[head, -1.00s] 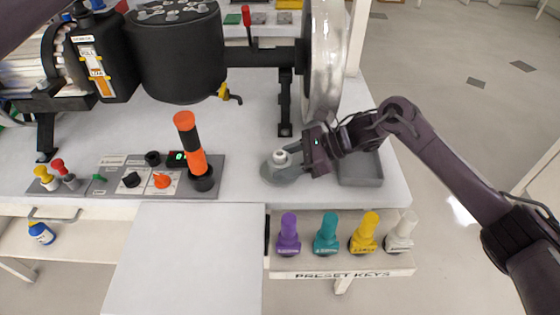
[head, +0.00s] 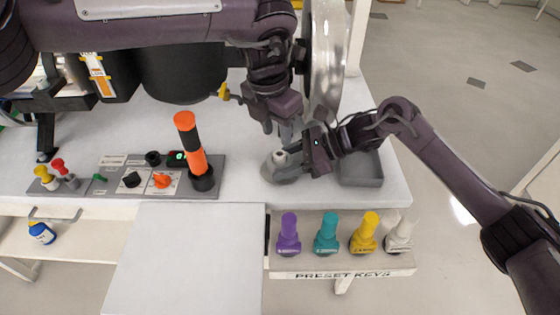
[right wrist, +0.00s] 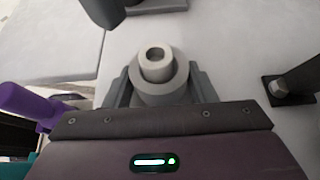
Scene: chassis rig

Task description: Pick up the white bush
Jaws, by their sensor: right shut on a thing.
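The white bush (head: 280,156) is a small pale stepped cylinder with a hole in its top. It stands upright low over the right part of the bench, and it also shows in the right wrist view (right wrist: 155,65). My right gripper (head: 290,165) is shut on it, with grey fingers on both sides of its wider lower part in the right wrist view (right wrist: 160,90). My left gripper (head: 278,131) points down just behind and above the bush. Its fingers look apart and empty, with no contact visible.
A grey tray (head: 361,170) lies right of the bush. A large metal wheel (head: 325,60) stands behind. A control panel with an orange-and-black lever (head: 189,140) is at left. Several preset keys stand on a front shelf (head: 340,262). The bench between panel and bush is clear.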

